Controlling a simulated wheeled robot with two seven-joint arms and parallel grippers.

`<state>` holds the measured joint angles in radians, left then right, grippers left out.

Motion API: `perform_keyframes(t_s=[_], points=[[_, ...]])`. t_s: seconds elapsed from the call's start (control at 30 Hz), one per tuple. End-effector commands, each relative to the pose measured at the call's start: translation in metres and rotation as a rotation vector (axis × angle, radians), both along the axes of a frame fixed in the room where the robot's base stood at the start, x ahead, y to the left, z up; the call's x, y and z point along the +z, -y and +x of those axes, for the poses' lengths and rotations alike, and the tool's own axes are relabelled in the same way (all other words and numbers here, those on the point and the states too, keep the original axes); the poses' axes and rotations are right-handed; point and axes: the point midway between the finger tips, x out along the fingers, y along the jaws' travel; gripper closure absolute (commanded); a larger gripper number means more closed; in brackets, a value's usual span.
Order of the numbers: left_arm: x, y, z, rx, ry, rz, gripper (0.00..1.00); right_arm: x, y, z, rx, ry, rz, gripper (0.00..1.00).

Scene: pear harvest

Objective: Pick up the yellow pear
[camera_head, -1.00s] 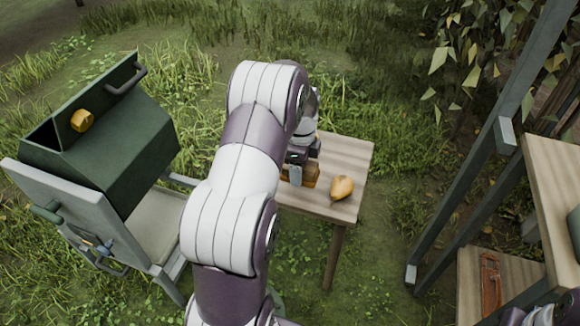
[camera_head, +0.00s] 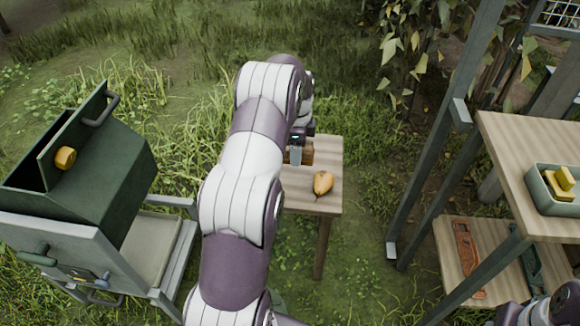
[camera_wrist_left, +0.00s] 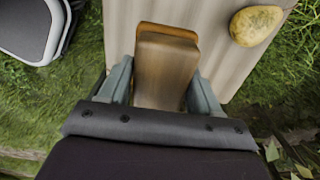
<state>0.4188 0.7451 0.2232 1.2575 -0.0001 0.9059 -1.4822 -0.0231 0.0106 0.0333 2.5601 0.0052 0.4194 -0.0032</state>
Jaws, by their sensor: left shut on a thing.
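The yellow pear (camera_head: 323,183) lies on the small wooden table (camera_head: 325,150), near its front right part. In the left wrist view the pear (camera_wrist_left: 256,26) is at the upper right, apart from the fingers. My left gripper (camera_head: 296,157) is at the table, left of and behind the pear. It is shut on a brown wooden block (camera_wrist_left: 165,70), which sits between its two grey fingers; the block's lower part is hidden. A dark and purple end of my right arm shows at the bottom right corner of the head view; its fingers cannot be made out.
A green grill (camera_head: 100,165) with a yellow knob-like piece stands at left. A wooden shelf (camera_head: 510,150) at right holds a grey-green tray (camera_head: 540,192) with yellow blocks. Tools lie on its lower board (camera_head: 455,262). Grass lies between table and shelf.

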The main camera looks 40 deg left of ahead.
Motion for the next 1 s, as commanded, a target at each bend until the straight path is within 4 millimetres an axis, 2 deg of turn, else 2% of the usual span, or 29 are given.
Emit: perform_keyframes(t_s=[0.2,0.47,0.83,0.87,0.9,0.93,1.0], points=[[-0.047,0.001,-0.002,-0.004,-0.010,-0.004,0.70,-0.015,0.000,0.000,0.000,0.000,0.000,0.57],[-0.094,0.002,-0.002,-0.004,-0.009,-0.004,0.70,-0.027,0.000,0.000,0.000,0.000,0.000,0.57],[-0.099,0.001,-0.002,-0.004,-0.007,-0.003,0.70,-0.026,0.000,0.000,0.000,0.000,0.000,0.57],[-0.100,0.001,-0.002,-0.004,-0.008,-0.003,0.34,-0.026,0.000,0.000,0.000,0.000,0.000,0.57],[-0.099,0.001,-0.002,-0.004,-0.007,-0.003,0.21,-0.026,0.000,0.000,0.000,0.000,0.000,0.57],[-0.099,0.001,-0.002,-0.004,-0.007,-0.003,0.11,-0.026,0.000,0.000,0.000,0.000,0.000,0.57],[-0.099,0.001,-0.002,-0.004,-0.007,-0.003,0.11,-0.026,0.000,0.000,0.000,0.000,0.000,0.57]])
